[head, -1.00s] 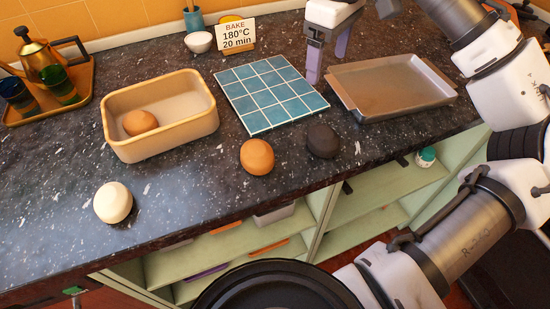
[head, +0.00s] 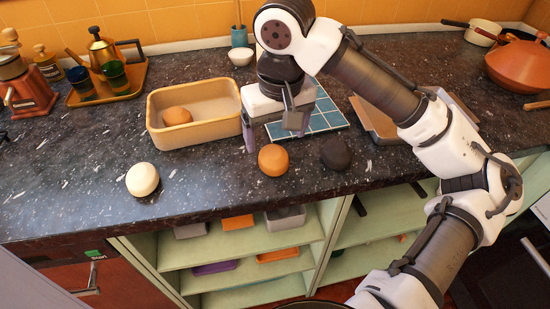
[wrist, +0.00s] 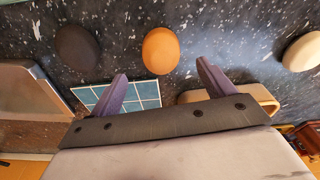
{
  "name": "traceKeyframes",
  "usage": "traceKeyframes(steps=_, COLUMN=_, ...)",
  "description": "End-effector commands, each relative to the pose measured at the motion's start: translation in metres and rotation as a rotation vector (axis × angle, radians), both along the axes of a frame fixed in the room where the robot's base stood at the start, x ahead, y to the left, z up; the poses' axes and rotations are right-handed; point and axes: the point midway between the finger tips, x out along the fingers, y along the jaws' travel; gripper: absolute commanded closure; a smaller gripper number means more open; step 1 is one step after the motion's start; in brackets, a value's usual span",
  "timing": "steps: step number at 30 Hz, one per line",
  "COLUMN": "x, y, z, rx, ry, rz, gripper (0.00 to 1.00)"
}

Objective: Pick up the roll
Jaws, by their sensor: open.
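An orange-brown roll (head: 273,160) sits on the dark counter near its front edge; it also shows in the wrist view (wrist: 161,50). A dark roll (head: 336,154) is to its right and a cream roll (head: 143,179) is farther left. Another brown roll (head: 177,116) lies in the tan box (head: 205,132). My gripper (head: 275,140) is open and empty, pointing down just behind the orange-brown roll, between the box and the blue tiled mat. In the wrist view its fingers (wrist: 162,72) are spread with the orange-brown roll beyond and between their tips.
The blue tiled mat (head: 325,120) lies behind my gripper, partly hidden by it. A metal tray (head: 378,123) is to the right, partly behind my arm. A tray with a pot and cups (head: 130,85) stands at the back left. Shelves open below the counter edge.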

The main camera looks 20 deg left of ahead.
Motion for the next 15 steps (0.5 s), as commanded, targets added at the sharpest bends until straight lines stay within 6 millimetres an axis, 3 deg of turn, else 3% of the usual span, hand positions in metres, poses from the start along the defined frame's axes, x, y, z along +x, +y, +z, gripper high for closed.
traceKeyframes(steps=8, x=0.001, y=0.002, z=-0.023, rx=0.0, ry=0.001, rz=0.001, gripper=0.19)
traceKeyframes(steps=15, x=0.003, y=0.006, z=-0.058, rx=-0.001, ry=0.002, rz=0.001, gripper=0.19)
